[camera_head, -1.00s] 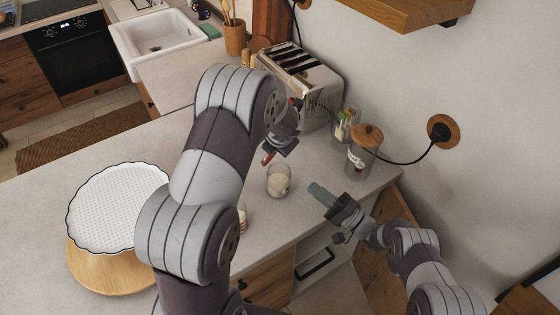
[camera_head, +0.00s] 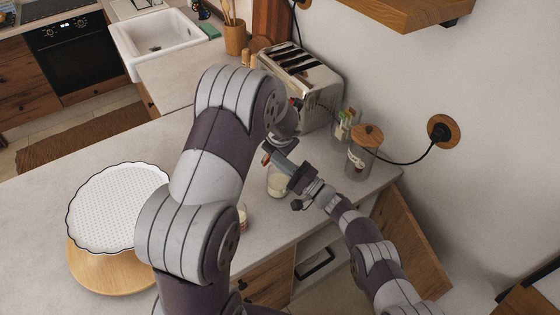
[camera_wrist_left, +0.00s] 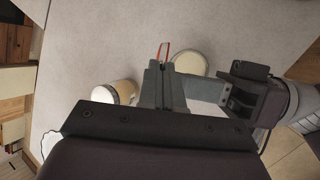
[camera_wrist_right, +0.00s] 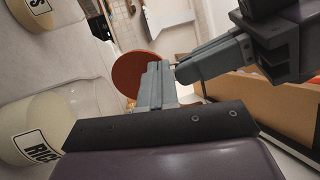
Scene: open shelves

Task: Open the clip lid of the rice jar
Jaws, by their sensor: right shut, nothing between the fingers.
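The rice jar (camera_head: 278,183) is clear glass with pale contents and stands on the counter. Its "RICE" label (camera_wrist_right: 38,148) shows in the right wrist view. Its round top (camera_wrist_left: 190,62) shows from above in the left wrist view. A red-brown disc (camera_wrist_right: 138,73), which looks like the lid, is raised on edge near the fingertips. It shows as a thin red-edged strip (camera_wrist_left: 164,51) in the left wrist view. My right gripper (camera_head: 271,155) is shut and empty, its fingers across the jar top. My left gripper (camera_wrist_left: 163,66) looks shut beside the jar; contact with the lid is unclear.
Another jar (camera_wrist_left: 112,93) stands close by the rice jar. A wooden-lidded jar (camera_head: 363,157) and a toaster (camera_head: 302,82) stand behind, towards the wall. A white dish (camera_head: 117,208) on a round wooden board lies at left.

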